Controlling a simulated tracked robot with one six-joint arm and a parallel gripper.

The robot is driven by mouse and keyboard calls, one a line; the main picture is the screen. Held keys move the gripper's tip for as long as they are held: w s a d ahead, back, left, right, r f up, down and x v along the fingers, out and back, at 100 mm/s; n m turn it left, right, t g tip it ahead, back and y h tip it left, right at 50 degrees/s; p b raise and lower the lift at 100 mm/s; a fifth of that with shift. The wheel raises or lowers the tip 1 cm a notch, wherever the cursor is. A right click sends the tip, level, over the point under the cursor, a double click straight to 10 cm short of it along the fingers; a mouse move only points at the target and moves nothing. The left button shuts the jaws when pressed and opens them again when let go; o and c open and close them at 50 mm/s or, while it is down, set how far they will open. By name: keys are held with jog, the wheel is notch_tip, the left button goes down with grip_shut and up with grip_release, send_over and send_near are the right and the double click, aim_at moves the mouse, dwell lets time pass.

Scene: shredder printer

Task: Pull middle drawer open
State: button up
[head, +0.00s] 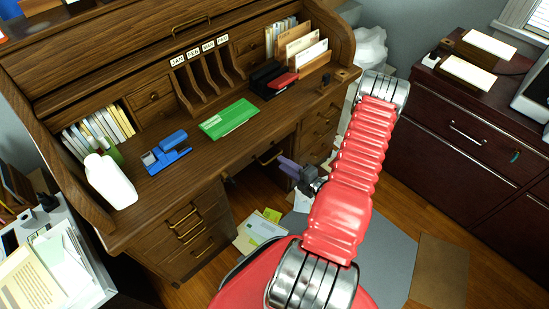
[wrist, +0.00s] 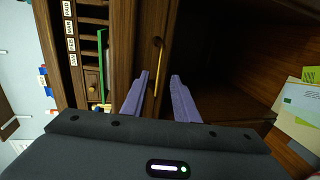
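The wooden roll-top desk (head: 250,138) has a middle drawer under its top, above the knee space. The drawer's brass handle (head: 269,157) shows just beyond my gripper (head: 287,163). In the wrist view, the drawer front (wrist: 148,42) runs upright in the picture, and the handle (wrist: 157,68) is a thin brass bar. My gripper (wrist: 160,75) is open, with its two purple fingers apart. The handle lies in line with the gap between the fingertips; I cannot tell whether it is inside the gap or just ahead. The drawer looks shut.
Side drawers (head: 190,222) flank the dark knee space. Papers (head: 258,230) lie on the floor below. A dark cabinet (head: 460,130) stands at the right.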

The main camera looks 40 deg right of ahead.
aim_at(274, 157)
jog(key=shift+x, duration=3.2)
grip_shut()
jog(key=shift+s+f, duration=0.1)
